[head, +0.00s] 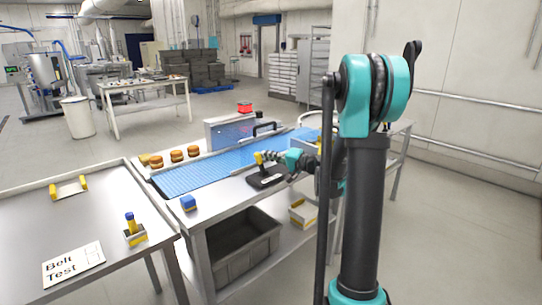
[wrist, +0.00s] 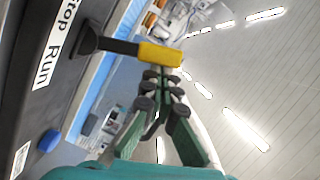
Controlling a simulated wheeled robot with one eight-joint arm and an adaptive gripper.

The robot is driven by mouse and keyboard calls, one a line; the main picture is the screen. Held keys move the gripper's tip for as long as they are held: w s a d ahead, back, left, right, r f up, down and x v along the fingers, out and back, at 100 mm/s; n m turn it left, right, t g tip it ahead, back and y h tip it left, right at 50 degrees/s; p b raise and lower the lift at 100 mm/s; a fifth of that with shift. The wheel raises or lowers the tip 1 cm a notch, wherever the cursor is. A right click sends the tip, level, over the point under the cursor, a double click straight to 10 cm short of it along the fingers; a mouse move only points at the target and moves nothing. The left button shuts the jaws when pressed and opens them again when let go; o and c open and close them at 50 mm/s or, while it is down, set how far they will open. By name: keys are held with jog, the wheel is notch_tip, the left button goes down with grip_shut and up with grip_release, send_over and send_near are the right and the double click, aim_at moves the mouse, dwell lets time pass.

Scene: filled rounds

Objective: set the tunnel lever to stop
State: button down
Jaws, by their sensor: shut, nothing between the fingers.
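The lever's yellow grip (head: 259,157) stands up from a black base (head: 267,179) at the front edge of the belt table. In the wrist view the yellow grip (wrist: 160,55) tops a black shaft. The shaft rises beside a label (wrist: 47,65) reading "Stop" and "Run", its foot nearer the "Stop" word as seen from this angle. My gripper (head: 277,156) is just right of the grip in the head view. In the wrist view my gripper (wrist: 160,78) has its fingertips together beside the grip's end, nothing between them. Whether they touch the grip is unclear.
The tunnel (head: 229,130) with a red light (head: 244,107) spans the blue belt (head: 190,176). A grey crate (head: 240,248) sits below.

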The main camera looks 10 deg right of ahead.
jog(key=shift+s+a, duration=0.2)
jog(key=shift+a, duration=0.15)
dwell(0.4)
